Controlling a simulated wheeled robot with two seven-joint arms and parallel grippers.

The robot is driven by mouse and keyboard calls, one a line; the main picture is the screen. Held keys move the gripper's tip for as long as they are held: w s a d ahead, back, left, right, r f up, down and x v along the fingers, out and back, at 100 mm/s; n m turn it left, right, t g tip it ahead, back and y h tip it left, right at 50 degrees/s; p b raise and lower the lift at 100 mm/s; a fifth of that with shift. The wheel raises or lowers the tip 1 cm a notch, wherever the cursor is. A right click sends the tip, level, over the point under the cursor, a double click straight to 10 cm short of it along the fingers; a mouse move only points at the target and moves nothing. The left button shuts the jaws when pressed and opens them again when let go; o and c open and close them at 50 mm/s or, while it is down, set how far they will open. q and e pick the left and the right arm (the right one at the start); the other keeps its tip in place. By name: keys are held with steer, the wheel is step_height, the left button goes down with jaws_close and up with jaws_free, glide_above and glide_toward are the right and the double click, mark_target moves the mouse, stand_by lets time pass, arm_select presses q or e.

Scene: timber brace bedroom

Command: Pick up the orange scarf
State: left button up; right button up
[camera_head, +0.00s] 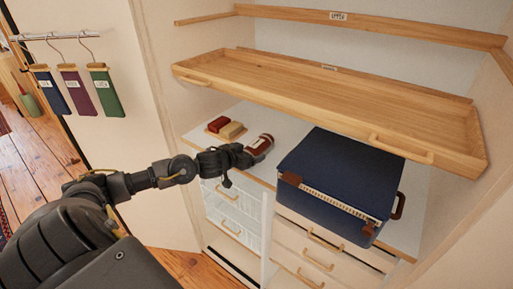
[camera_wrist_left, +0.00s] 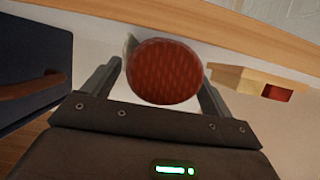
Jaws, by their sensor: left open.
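A rust-red roll (camera_head: 261,142) with a pale label lies on the white counter inside the wardrobe. It is the only thing in view that fits the orange scarf, though its colour looks more red-brown than orange. My left gripper (camera_head: 246,154) reaches it from the left in the head view. In the left wrist view the round, textured end of the roll (camera_wrist_left: 163,72) shows between the two open fingers. A gap shows on at least one side, and I cannot tell whether a finger touches it. My right gripper is not in view.
A wooden pull-out tray (camera_head: 290,86) overhangs the counter. A blue case (camera_head: 335,175) stands right of the roll. A small wooden board with red and tan blocks (camera_head: 231,130) lies behind it. Drawers (camera_head: 316,254) are below; green, purple and blue cloths (camera_head: 105,95) hang left.

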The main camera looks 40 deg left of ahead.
arm_select(q)
steer(key=shift+w+f, duration=0.25)
steer(key=shift+w, duration=0.3)
steer(key=shift+s, duration=0.1)
steer(key=shift+c, duration=0.9)
steer(key=c, duration=1)
steer(key=shift+o, duration=0.2)
steer(key=shift+r, duration=0.2)
